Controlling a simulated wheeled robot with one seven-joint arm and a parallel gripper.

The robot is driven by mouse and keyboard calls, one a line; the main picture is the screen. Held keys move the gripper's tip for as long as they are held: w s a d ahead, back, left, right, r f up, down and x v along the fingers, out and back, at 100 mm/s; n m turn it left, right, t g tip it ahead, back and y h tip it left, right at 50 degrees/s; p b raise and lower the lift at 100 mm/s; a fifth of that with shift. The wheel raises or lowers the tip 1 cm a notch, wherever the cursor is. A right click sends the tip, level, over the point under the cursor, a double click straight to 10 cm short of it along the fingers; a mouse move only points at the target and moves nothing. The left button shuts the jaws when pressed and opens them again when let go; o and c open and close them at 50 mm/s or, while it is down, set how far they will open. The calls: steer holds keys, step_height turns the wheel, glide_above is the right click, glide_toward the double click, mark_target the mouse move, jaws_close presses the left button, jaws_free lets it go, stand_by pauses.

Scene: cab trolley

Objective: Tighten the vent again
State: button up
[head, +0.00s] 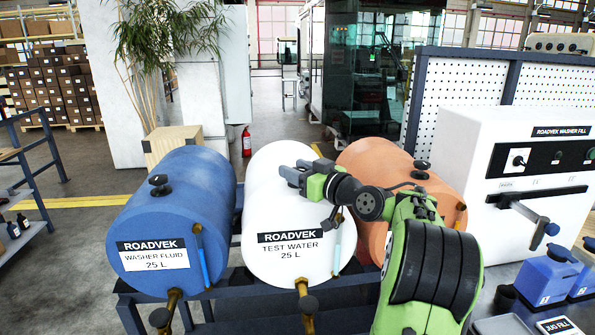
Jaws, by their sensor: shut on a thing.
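Three drums lie side by side on a dark blue rack: a blue washer fluid drum (180,225), a white test water drum (265,205) and an orange drum (375,165). A black vent knob (160,185) stands on top of the blue drum, and another vent (420,169) is on the orange drum. My gripper (290,174) reaches from the right over the top of the white drum and is shut at the place of that drum's vent. The fingers hide this vent, so I cannot tell how tightly it sits.
Brass taps with black knobs (307,304) stick out low in front of the blue and white drums. A white washer fill cabinet (470,165) with a protruding lever (535,221) stands at right, near blue jugs (548,276). A plant (150,50) stands behind the blue drum.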

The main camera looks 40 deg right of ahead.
steer(key=shift+h+b, duration=0.4)
steer(key=m+h+b, duration=0.2)
steer(key=h, duration=0.1)
steer(key=shift+a+f+b, duration=0.1)
steer(key=shift+a+b, duration=0.1)
steer(key=shift+b, duration=0.15)
steer(key=m+g+h+b, duration=0.1)
steer(key=m+h, duration=0.1)
steer(key=m+g+h+b, duration=0.1)
steer(key=h+b, duration=0.1)
steer(key=h, duration=0.1)
steer(key=shift+w+m, duration=0.15)
steer(key=shift+m, duration=0.25)
steer(key=m+g+h+b, duration=0.1)
steer(key=m+g+h, duration=0.1)
steer(key=m+h, duration=0.1)
steer(key=shift+g+h, duration=0.4)
steer(key=shift+d+m+g+h+b, duration=0.1)
steer(key=shift+m+g+h+b, duration=0.25)
steer(key=shift+m+g+h, duration=0.5)
steer(key=shift+g+h, duration=0.25)
steer(key=shift+g, duration=0.1)
steer(key=o, duration=1)
steer(key=shift+c, duration=0.2)
steer(key=shift+s, duration=0.2)
